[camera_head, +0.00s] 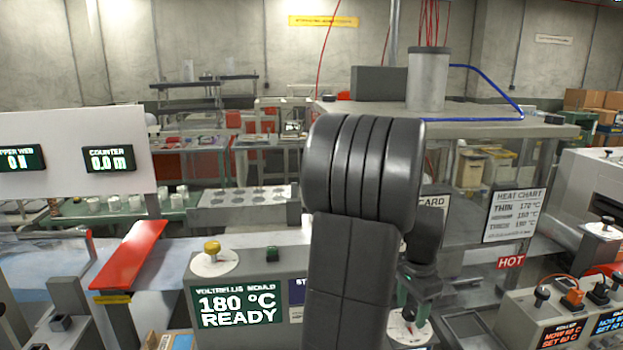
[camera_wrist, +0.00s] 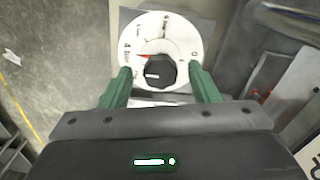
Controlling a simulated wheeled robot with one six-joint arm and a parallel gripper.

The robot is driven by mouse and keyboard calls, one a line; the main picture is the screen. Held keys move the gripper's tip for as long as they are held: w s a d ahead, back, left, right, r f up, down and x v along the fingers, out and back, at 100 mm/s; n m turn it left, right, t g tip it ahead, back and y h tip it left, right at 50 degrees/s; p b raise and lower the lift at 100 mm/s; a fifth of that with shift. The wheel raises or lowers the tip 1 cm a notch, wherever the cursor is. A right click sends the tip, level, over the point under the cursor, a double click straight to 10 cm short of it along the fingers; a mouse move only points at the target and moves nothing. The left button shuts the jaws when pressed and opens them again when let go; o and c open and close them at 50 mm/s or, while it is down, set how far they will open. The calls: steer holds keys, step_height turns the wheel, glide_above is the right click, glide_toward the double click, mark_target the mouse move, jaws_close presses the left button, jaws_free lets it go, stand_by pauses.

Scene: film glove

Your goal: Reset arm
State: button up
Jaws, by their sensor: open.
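My arm (camera_head: 352,250) rises in the middle of the head view and bends over at a ribbed dark joint. My gripper (camera_head: 415,305) hangs to the right of it, low over a white dial plate, partly hidden by the arm. In the wrist view my gripper (camera_wrist: 165,85) is open, its two green fingers apart. A black knob (camera_wrist: 160,72) on a round white dial (camera_wrist: 140,35) shows between and beyond the fingertips. A red pointer mark shows at the dial's left. I cannot tell whether the fingers touch the knob.
A mould control box (camera_head: 238,303) reading "180 °C READY" stands left of my arm, with a yellow knob (camera_head: 212,248) on top. A "HOT" sign (camera_head: 511,262) and a heat chart (camera_head: 515,214) are at right.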

steer(key=n, duration=0.3)
steer(key=shift+n, duration=0.4)
steer(key=n, duration=0.3)
steer(key=shift+n, duration=0.4)
steer(key=n, duration=0.3)
steer(key=shift+n, duration=2.3)
